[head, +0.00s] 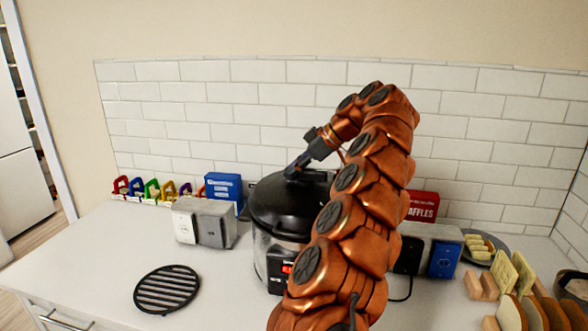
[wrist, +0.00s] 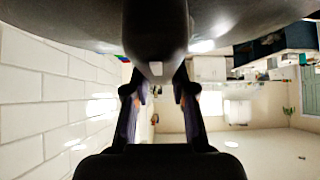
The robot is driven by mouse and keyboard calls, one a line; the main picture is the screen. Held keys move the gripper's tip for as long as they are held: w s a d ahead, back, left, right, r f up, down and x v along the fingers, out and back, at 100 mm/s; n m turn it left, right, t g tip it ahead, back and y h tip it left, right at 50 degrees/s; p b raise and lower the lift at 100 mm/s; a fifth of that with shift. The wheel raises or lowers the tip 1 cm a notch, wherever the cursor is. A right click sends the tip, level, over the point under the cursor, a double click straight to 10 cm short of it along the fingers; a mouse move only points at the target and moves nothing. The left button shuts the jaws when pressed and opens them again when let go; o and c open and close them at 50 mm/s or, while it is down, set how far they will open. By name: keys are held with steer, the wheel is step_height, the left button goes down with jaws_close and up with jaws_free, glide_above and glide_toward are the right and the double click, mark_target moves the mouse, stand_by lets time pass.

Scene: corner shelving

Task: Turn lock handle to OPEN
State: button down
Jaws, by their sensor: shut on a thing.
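A pressure cooker (head: 268,248) with a black lid (head: 278,208) and a steel body stands on the counter against the tiled wall. My gripper (head: 293,170) is at the top of the lid, reaching in from the upper right. In the wrist view, my gripper (wrist: 159,88) has one finger on each side of the dark lock handle (wrist: 155,40) and is shut on it. My arm hides the cooker's right side. I cannot read any lock marking.
A grey toaster-like box (head: 205,222) stands left of the cooker, with a blue box (head: 223,187) behind. A black round trivet (head: 167,289) lies on the front counter. A red waffles box (head: 423,207) and bread slices (head: 512,312) are at right.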

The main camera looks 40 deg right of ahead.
steer(key=c, duration=1)
jaws_free()
steer(key=shift+o, duration=0.2)
steer(key=shift+s+d+r, duration=0.4)
steer(key=shift+s+d, duration=0.85)
steer(key=shift+s, duration=0.35)
steer(key=shift+s+d, duration=0.85)
steer(key=shift+s, duration=0.4)
steer(key=shift+s+d, duration=0.85)
steer(key=shift+s, duration=0.35)
steer(key=shift+s+d+r, duration=0.2)
steer(key=shift+s+d, duration=0.25)
steer(key=shift+s, duration=0.2)
steer(key=shift+s+d+f, duration=0.15)
steer(key=shift+s+d, duration=0.2)
steer(key=shift+s, duration=0.15)
